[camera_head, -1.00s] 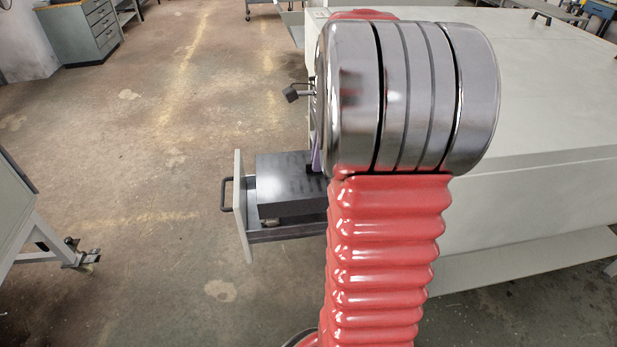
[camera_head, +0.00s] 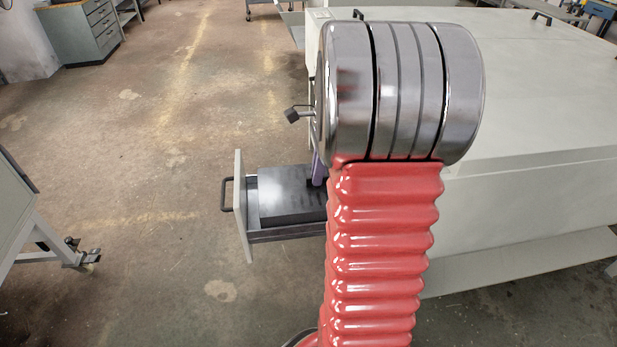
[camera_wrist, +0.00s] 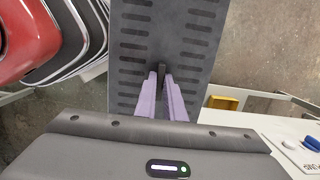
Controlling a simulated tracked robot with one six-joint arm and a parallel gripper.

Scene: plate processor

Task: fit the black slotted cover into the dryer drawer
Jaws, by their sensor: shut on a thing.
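The black slotted cover (camera_head: 285,197) is at the pulled-out dryer drawer (camera_head: 241,215), level or nearly so, with its lower part close to the drawer walls. I cannot tell if it rests fully inside. In the wrist view, the cover (camera_wrist: 130,85) shows rows of dark slots on both sides and a small dark upright tab in its middle. My gripper (camera_wrist: 161,76) has its purple fingers shut on that tab. In the head view, a purple finger of my gripper (camera_head: 319,170) stands on the cover's top. My arm hides the cover's right end and the drawer's inner end.
The large pale machine body (camera_head: 540,110) fills the right side. A black handle (camera_head: 226,194) sticks out from the drawer front. A grey cabinet (camera_head: 85,35) stands far left, and a pale table (camera_head: 20,215) at the left edge. Floor between them is clear.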

